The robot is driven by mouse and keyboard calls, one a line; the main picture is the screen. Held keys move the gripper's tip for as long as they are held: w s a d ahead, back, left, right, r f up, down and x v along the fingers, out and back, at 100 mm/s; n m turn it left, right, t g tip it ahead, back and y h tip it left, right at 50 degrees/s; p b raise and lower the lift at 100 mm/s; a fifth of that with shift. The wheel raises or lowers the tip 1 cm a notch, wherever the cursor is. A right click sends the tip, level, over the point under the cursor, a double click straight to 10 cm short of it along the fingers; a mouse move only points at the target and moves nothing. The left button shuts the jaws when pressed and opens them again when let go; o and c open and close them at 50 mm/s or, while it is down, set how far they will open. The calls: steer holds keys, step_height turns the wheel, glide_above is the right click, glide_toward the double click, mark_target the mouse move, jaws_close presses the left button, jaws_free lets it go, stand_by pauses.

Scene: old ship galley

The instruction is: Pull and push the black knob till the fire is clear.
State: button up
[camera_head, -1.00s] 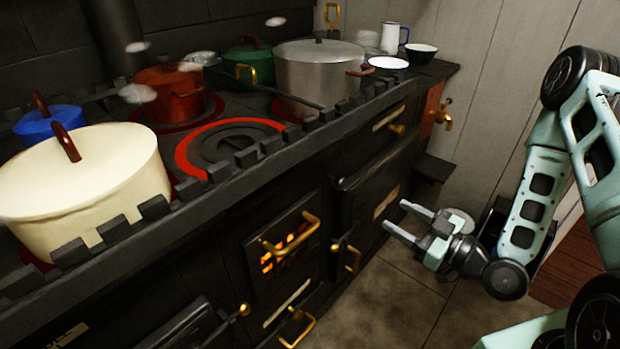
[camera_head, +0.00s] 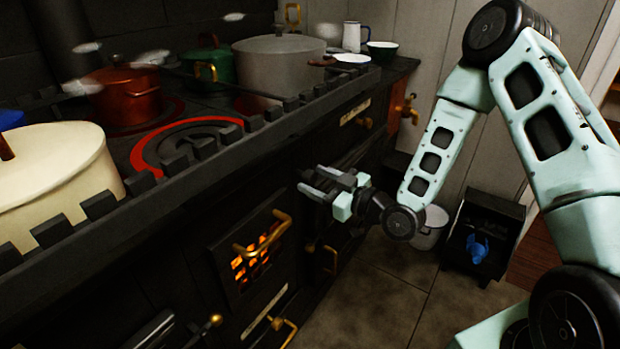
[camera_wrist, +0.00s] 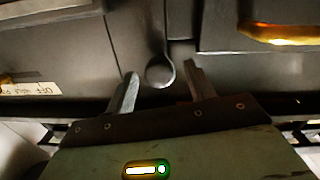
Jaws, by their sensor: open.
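The dark round knob (camera_wrist: 160,72) shows in the wrist view on the stove front, between and just beyond my fingertips. My gripper (camera_wrist: 159,78) is open around the line to it, and I cannot tell whether the fingers reach past its face. In the head view my gripper (camera_head: 314,181) is close to the black stove front, right of the fire door, and the knob is not distinguishable there. The fire (camera_head: 262,255) glows orange behind the barred fire door with a brass handle (camera_head: 265,242).
The black stove (camera_head: 160,260) carries a cream pot (camera_head: 60,180), a red pot (camera_head: 128,97), a green pot (camera_head: 208,62) and a large grey pot (camera_head: 278,68). Brass handles jut from its front. A bucket (camera_head: 430,228) and a black coal box (camera_head: 483,235) stand on the floor behind my arm.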

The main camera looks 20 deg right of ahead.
steer(key=shift+x, duration=1.2)
